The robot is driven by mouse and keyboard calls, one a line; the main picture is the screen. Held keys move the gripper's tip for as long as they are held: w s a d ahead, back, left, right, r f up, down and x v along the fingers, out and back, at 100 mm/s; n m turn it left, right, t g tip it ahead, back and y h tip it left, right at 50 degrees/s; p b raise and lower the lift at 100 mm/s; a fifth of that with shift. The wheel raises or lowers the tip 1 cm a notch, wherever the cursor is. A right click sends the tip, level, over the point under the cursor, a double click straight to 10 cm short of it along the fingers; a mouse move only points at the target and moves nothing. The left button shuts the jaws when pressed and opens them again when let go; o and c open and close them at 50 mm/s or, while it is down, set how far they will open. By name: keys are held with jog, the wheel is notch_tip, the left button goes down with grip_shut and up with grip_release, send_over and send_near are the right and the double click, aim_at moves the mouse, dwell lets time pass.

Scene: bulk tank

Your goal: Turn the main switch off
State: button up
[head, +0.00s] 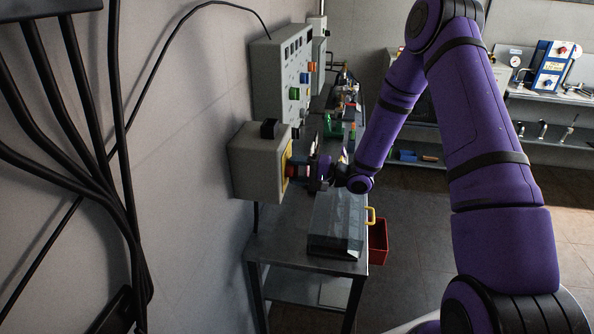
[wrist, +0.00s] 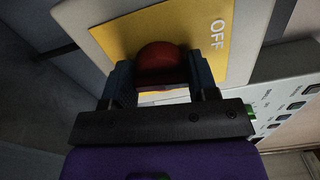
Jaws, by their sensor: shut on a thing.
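The main switch is a grey box (head: 258,165) on the wall with a yellow plate (wrist: 195,30) on its front. A red knob (wrist: 160,62) sits on the plate, and the word OFF shows to its right in the wrist view. My gripper (wrist: 160,82) is shut on the red knob, with one dark finger on each side. In the head view my gripper (head: 300,170) is at the front of the box. There the knob is mostly hidden by the gripper, and its exact angle is hard to tell.
A grey control panel (head: 275,85) with several buttons is on the wall behind the box. A metal table (head: 290,253) below bears a grey case (head: 337,222) and fittings. A red bin (head: 378,242) is beside the table. Black cables hang along the left wall.

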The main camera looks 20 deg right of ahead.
jog(key=shift+f+n, duration=0.1)
jog(key=shift+n, duration=0.5)
jog(key=o, duration=0.9)
jog(key=v, duration=1)
jog(key=shift+s+d, duration=0.2)
jog(key=shift+d, duration=0.15)
